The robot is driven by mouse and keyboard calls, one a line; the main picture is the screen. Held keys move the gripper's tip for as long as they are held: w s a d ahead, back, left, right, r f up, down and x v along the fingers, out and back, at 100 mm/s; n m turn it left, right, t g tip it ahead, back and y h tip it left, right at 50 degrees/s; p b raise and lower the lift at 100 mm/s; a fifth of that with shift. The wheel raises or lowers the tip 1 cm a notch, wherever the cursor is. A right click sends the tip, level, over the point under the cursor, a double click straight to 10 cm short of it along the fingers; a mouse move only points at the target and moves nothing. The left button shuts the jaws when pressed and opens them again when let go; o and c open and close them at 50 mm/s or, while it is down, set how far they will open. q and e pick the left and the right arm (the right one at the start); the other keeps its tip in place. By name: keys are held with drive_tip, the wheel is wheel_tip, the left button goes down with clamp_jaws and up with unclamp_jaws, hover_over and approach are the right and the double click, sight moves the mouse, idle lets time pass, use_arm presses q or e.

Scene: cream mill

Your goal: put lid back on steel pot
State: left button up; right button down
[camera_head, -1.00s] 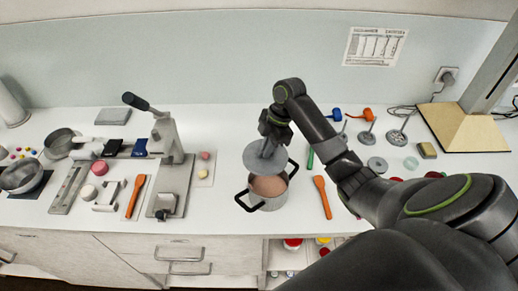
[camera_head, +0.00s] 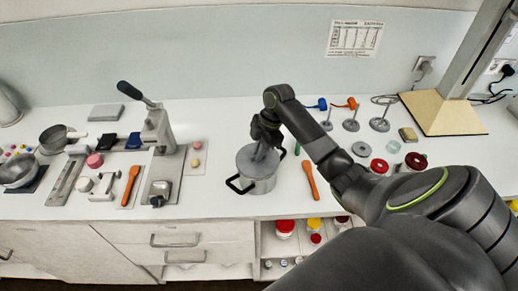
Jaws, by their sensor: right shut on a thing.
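The steel pot (camera_head: 257,186) stands on the white counter, with dark handles at its lower left and upper right. The round grey lid (camera_head: 247,164) lies over the pot's mouth and hides what is inside. From this view I cannot tell whether it is fully seated on the rim. My right gripper (camera_head: 262,146) is above the lid, shut on its upright knob. The fingertips are small and partly dark against the wrist. My left gripper is not in view.
An orange spatula (camera_head: 311,180) lies close to the pot's right. A lever press (camera_head: 160,135) stands to the left, beside a small board with pink and cream pieces. Grey stands (camera_head: 351,124) and red-lidded jars (camera_head: 415,161) are at the right. An open shelf (camera_head: 283,247) is below the counter.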

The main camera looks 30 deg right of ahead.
drive_tip(key=shift+f, duration=0.45)
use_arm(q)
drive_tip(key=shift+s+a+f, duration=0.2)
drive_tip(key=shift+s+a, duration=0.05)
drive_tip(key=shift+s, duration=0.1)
use_arm(e)
drive_tip(key=shift+w, duration=0.1)
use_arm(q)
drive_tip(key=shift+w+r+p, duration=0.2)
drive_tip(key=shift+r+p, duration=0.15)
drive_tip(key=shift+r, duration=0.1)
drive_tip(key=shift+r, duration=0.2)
use_arm(e)
drive_tip(key=shift+f, duration=0.65)
idle(1.5)
drive_tip(key=c, duration=1)
unclamp_jaws()
use_arm(q)
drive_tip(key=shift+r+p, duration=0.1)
drive_tip(key=shift+p, duration=0.2)
use_arm(e)
drive_tip(key=shift+r, duration=0.15)
